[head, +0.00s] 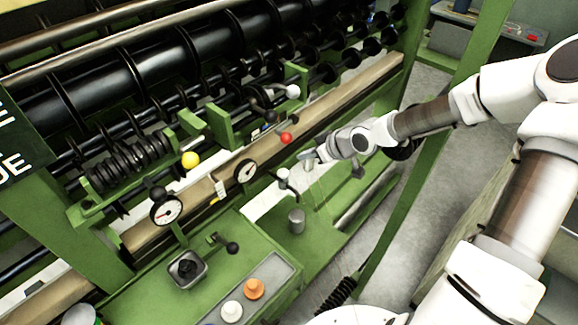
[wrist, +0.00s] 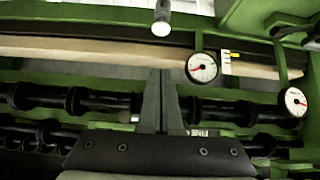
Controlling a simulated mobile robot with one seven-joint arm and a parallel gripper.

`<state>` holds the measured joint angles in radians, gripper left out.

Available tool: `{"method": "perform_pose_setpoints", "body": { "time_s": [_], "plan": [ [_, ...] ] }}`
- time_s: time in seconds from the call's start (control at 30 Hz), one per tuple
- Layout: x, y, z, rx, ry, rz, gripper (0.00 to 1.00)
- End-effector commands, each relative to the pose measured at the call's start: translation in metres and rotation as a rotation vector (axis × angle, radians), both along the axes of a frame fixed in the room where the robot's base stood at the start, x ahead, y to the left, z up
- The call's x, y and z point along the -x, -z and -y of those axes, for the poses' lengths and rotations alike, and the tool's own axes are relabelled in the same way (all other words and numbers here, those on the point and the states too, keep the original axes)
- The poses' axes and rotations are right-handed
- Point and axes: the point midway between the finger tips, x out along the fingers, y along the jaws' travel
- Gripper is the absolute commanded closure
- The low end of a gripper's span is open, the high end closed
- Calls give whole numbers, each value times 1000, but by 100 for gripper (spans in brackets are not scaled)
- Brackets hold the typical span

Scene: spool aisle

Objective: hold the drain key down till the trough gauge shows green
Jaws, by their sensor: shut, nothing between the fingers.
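My gripper (head: 309,161) is shut and empty, above the green machine bed near a small white-topped lever (head: 283,175). In the wrist view its closed fingers (wrist: 160,74) point toward a pale round-ended knob (wrist: 161,28), with a gap between. Two white round gauges sit along the rail: a left one (head: 166,210) and a right one (head: 245,171). I cannot tell which is the trough gauge. An orange button (head: 254,289) and a white button (head: 231,312) are on the front panel; no readable label marks a drain key.
A yellow ball knob (head: 190,159), a red ball knob (head: 286,138) and a white ball knob (head: 292,91) stand along the machine. A black-knobbed crank (head: 226,243) and a grey cylinder (head: 296,220) stand on the green bed. A green post (head: 405,190) rises beside my arm.

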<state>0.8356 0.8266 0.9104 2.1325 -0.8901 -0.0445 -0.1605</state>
Motion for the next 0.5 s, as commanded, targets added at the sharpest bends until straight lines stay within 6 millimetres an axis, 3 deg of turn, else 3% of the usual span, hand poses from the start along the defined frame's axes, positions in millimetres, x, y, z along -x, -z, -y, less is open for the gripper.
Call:
{"method": "perform_pose_setpoints", "body": {
  "time_s": [0.5],
  "plan": [
    [-2,2,-3,-10,0,2,100]
  ]
}}
